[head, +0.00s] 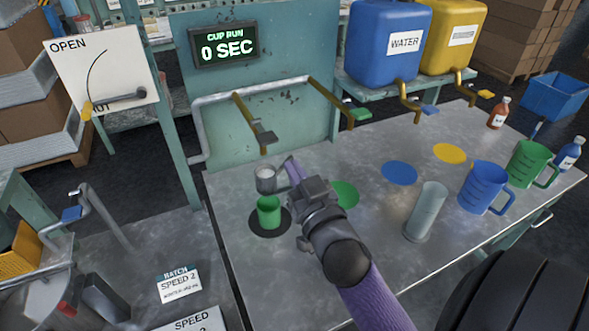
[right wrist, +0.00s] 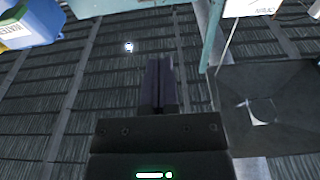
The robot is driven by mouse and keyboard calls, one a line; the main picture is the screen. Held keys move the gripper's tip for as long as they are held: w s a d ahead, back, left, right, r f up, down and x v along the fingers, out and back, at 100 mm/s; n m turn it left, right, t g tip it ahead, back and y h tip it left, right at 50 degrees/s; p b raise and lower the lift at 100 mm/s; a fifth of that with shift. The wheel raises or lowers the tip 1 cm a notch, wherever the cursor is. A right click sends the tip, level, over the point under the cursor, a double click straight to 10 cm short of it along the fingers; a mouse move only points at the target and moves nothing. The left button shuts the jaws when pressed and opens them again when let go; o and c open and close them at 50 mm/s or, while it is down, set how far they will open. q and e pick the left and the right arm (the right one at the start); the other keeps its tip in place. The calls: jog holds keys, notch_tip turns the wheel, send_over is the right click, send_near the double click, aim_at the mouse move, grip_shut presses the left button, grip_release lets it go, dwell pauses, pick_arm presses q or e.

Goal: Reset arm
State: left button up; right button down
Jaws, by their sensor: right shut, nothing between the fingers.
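My right gripper (head: 292,168) is at the end of the purple arm, over the grey metal table (head: 395,262). Its fingers also show in the right wrist view (right wrist: 158,84), shut together with nothing between them. In the head view it is beside a small grey cup-like piece (head: 265,181); I cannot tell whether they touch. A green cup (head: 269,212) stands on a black disc (head: 284,224) just below and left of the gripper. My left gripper is not in view.
Brass taps (head: 328,100) stick out above the table's back. A clear glass cylinder (head: 427,210), a blue jug (head: 486,187) and a green jug (head: 531,163) stand at the right. Green, blue (head: 399,173) and yellow discs lie flat between. The table's front middle is mostly clear.

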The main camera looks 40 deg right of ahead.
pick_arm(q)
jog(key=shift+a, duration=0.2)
pick_arm(e)
jog(key=s+a+f+n+g+y, duration=0.2)
jog(key=s+a+f+g, duration=0.4)
jog(key=s+f+g, duration=0.25)
jog(key=s+a+f+n+g+y, duration=0.3)
jog(key=s+a+f+g, duration=0.3)
jog(key=s+f+g, duration=0.25)
jog(key=s+d+f+b, duration=0.1)
jog(key=s+f+b, duration=0.25)
jog(key=f, duration=1.75)
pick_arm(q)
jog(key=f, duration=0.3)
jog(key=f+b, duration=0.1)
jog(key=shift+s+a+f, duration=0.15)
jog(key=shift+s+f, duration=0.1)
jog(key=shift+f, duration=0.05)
pick_arm(e)
jog(key=s+d+f+g, duration=0.1)
jog(key=s+d+f, duration=0.1)
jog(key=s+f, duration=0.9)
jog(key=shift+s+d+f+g+h, duration=0.4)
jog(key=shift+s, duration=0.55)
